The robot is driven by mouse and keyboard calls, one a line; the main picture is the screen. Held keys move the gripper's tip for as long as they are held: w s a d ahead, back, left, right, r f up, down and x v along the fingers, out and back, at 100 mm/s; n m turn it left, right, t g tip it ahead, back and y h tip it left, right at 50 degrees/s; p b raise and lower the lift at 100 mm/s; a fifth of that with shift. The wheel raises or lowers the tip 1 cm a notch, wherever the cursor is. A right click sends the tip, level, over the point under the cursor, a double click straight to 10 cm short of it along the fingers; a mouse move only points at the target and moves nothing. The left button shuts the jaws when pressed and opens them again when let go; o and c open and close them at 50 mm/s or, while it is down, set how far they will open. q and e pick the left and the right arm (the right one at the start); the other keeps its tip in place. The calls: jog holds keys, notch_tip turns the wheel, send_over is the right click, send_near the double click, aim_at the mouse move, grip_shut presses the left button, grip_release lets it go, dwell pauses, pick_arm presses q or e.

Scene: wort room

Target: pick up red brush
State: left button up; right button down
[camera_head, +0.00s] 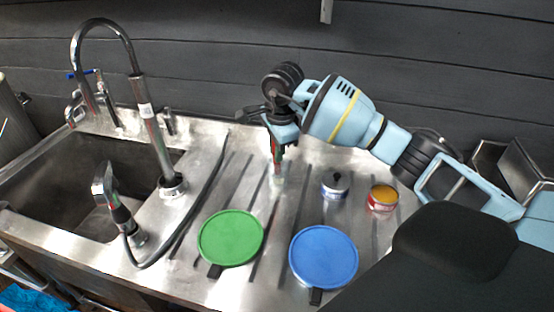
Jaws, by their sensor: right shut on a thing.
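The red brush (277,147) is upright over the ribbed steel drainboard, and only a narrow red part of it shows under my right gripper. A pale, see-through shape surrounds its lower end, too small to make out. My right gripper (279,128) points down and is shut on the brush. Its fingers and wrist hide the upper part of the brush. I cannot tell whether the brush touches the drainboard. My left gripper is not in view.
A green round lid (231,237) and a blue round lid (324,257) lie in front. A small metal pot (335,185) and a red-and-yellow tin (382,197) stand right. A sink (75,185) with a tall faucet (150,110) and a hose is left.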

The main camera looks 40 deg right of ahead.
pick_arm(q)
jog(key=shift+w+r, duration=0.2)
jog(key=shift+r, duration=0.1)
pick_arm(e)
notch_tip(320, 180, up, 18)
dwell(0.4)
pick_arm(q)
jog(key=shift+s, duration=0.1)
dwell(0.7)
